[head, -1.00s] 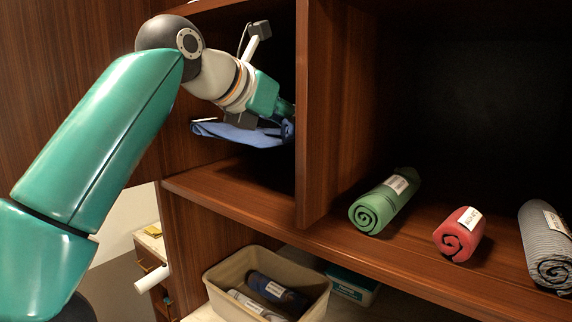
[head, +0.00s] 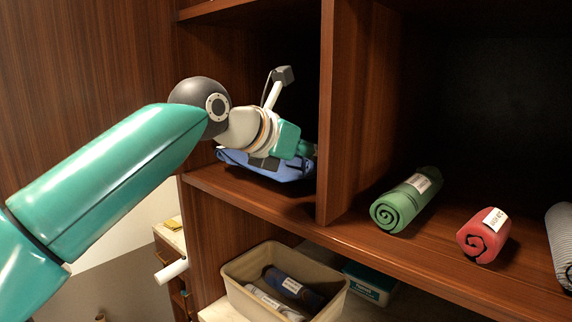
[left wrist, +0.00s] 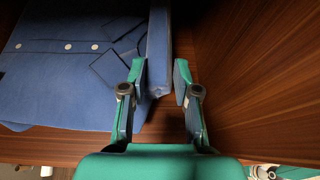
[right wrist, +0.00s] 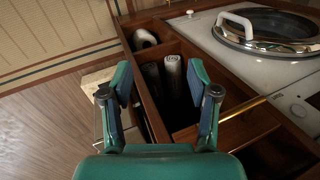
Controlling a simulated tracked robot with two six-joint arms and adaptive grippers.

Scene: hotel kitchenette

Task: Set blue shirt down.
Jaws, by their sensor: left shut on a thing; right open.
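The folded blue shirt (head: 240,160) lies flat in the left compartment of the wooden shelf, at or just above its floor; I cannot tell whether it touches. In the left wrist view its buttoned front (left wrist: 60,75) faces the camera and its folded edge runs between the fingers. My left gripper (left wrist: 160,75) is shut on that edge. In the head view its fingertips are partly hidden by the wrist and the divider. My right gripper (right wrist: 162,80) is open and empty, over a wooden unit with narrow slots, and out of the head view.
A divider (head: 342,120) stands just right of the left gripper. Right of it lie a green roll (head: 405,200), a red roll (head: 482,235) and a grey striped roll (head: 562,240). Below are a beige bin (head: 238,290) with rolls and a teal box (head: 370,284).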

